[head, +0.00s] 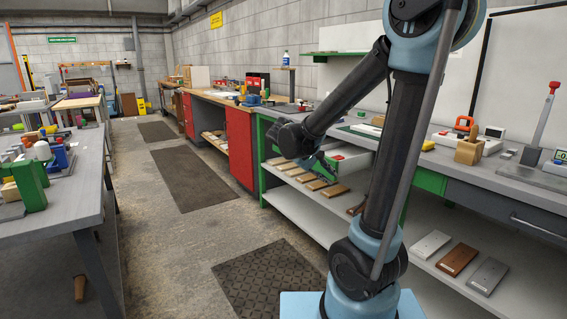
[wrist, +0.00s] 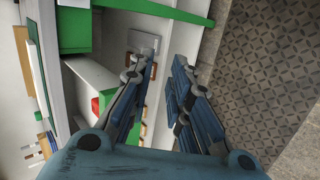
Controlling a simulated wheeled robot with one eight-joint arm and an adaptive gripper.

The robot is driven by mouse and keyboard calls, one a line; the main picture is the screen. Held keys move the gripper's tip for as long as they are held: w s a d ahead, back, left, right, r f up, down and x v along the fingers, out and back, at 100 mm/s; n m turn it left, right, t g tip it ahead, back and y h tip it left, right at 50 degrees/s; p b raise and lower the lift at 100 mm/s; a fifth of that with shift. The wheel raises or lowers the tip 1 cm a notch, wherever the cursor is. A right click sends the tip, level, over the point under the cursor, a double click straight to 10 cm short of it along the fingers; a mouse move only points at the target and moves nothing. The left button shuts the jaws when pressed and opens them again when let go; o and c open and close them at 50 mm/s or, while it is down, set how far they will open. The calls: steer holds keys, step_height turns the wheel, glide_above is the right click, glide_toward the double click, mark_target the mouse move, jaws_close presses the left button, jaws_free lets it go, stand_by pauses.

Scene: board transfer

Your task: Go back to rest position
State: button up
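My gripper (wrist: 164,75) is open in the wrist view, its two blue-grey fingers apart with nothing between them. In the head view, my gripper (head: 318,162) is in front of the workbench, by the opening above the lower shelf. Several tan boards (head: 312,183) lie in a row on that shelf, below and around the gripper. A brown board shows partly behind my arm. Further right on the shelf lie a light grey board (head: 430,243), a dark brown board (head: 457,259) and another grey board (head: 488,275). A pale board (wrist: 145,42) shows beyond the fingertips in the wrist view.
The bench top (head: 420,160) and its green frame (head: 430,181) are close to my arm. A red cabinet (head: 241,146) stands further back. A cluttered grey table (head: 88,190) is on the left. The floor between, with dark mats (head: 190,180), is clear.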

steer(key=s+d+f+m+g+y, duration=0.1)
steer(key=s+d+y, duration=0.15)
steer(key=s, duration=0.25)
steer(key=s+d+f+m+y, duration=0.1)
steer(key=s+d+f, duration=0.15)
steer(key=s, duration=0.35)
steer(key=s+a+f+m+y, duration=0.1)
steer(key=s+f+m+y, duration=0.2)
steer(key=s, duration=0.8)
steer(key=shift+a+f+y, duration=0.25)
steer(key=shift+f+y, duration=0.8)
steer(key=shift+f, duration=0.3)
steer(key=shift+w+f, duration=0.2)
steer(key=shift+w, duration=0.2)
